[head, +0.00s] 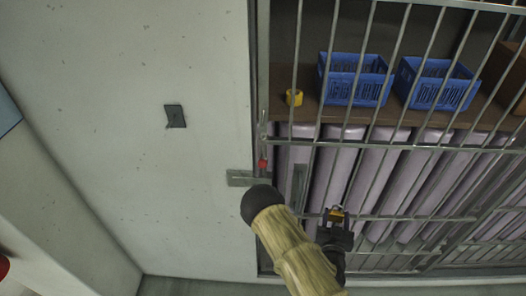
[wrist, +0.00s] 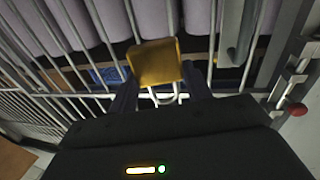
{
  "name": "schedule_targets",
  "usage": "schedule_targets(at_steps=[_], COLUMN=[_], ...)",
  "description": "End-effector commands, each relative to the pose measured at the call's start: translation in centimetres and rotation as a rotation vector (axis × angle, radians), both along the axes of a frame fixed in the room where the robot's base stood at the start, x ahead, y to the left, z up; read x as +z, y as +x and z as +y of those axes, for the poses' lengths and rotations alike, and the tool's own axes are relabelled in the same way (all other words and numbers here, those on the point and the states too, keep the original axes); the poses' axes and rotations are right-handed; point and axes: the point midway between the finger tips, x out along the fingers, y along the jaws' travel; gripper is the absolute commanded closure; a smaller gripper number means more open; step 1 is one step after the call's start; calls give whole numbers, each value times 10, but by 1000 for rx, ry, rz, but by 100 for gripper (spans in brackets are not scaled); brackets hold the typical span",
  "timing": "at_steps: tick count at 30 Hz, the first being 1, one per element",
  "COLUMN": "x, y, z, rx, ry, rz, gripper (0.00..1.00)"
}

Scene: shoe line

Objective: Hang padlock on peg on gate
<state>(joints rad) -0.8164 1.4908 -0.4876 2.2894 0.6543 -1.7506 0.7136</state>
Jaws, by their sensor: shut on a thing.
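A brass-yellow padlock (head: 336,214) is held at the tip of my gripper (head: 337,228), in front of the gate bars. In the wrist view the padlock (wrist: 158,62) sits between the two dark fingers of my gripper (wrist: 160,85), its pale shackle on the side nearer the palm. The barred metal gate (head: 376,141) fills the right of the head view. A red knob (head: 263,164) is at the gate's left edge, left of and above my gripper. It also shows at the right of the wrist view (wrist: 297,110). I cannot make out the peg clearly.
Behind the bars, blue crates (head: 352,80) and a yellow roll (head: 294,97) stand on a brown shelf, above several pale lilac rolls (head: 336,175). A metal latch plate (head: 242,178) is on the wall beside the gate. The pale wall (head: 130,120) has a small dark plate (head: 175,116).

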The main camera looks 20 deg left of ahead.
Motion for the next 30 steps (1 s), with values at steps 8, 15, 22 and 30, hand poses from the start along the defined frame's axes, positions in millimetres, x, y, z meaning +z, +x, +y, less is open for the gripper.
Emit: schedule_targets(at_steps=[8, 15, 22, 30], x=[93, 172, 248, 280], y=[6, -10, -45, -68], z=[82, 148, 204, 226], rx=[41, 88, 159, 205], ry=[-40, -83, -130, -165], rz=[-8, -13, -21, -25], gripper=[80, 80, 80, 80])
